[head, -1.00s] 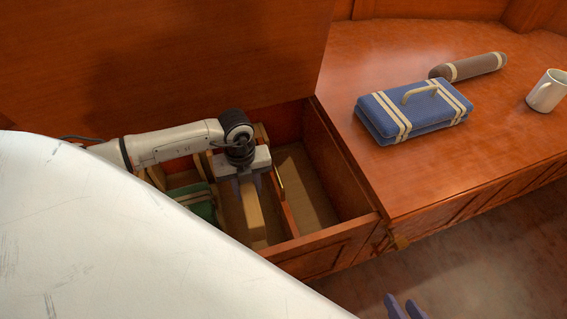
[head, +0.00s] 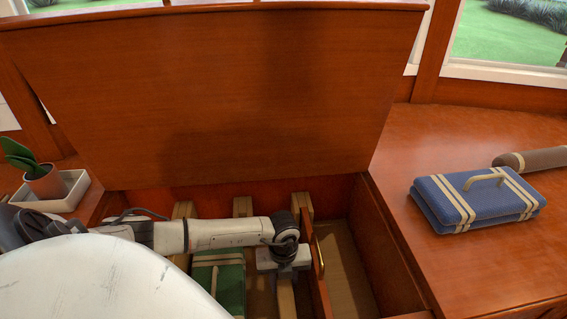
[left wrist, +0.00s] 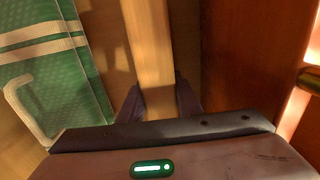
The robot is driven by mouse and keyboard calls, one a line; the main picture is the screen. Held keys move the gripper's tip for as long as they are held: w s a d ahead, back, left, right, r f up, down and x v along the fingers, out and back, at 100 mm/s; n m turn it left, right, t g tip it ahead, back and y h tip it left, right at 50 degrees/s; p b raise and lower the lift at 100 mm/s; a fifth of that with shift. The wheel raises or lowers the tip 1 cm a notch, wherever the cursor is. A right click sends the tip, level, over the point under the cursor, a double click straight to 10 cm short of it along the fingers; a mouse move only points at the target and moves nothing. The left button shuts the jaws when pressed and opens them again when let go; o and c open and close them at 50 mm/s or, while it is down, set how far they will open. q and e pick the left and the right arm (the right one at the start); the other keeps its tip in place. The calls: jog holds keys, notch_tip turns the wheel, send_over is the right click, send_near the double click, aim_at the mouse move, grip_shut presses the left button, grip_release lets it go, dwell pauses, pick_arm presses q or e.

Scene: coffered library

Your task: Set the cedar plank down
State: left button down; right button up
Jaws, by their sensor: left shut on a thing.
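The cedar plank (head: 286,300) is a pale wooden bar inside the open bench chest (head: 372,232). My left gripper (head: 287,278) is shut on it from above. In the left wrist view the plank (left wrist: 151,45) runs away from the camera between the two dark fingertips (left wrist: 158,100). A green banded case lies to its left, and a brown wooden wall stands to its right. Whether the plank's underside touches the chest floor cannot be told. My right gripper is not in view.
The green case (head: 222,280) has cream bands and a handle. A divider with a brass handle (head: 319,255) borders an empty right compartment (head: 345,275). The raised lid (head: 230,100) stands behind. A blue case (head: 475,200) and brown roll (head: 530,160) lie on the right bench top.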

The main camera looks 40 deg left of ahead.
pick_arm(q)
jog(key=c, duration=1.7)
grip_release()
jog(key=shift+f, duration=0.1)
jog(key=o, duration=0.4)
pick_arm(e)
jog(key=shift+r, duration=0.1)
pick_arm(q)
jog(key=shift+r, duration=0.5)
notch_tip(320, 180, up, 11)
jog(key=p, duration=0.4)
jog(key=shift+f+p, duration=0.2)
jog(key=shift+p, duration=0.15)
jog(key=shift+r, duration=0.4)
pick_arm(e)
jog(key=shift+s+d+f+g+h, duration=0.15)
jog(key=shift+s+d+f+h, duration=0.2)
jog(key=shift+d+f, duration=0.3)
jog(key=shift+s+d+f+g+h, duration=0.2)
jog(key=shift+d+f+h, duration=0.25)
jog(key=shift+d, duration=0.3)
pick_arm(q)
jog(key=shift+r, duration=0.1)
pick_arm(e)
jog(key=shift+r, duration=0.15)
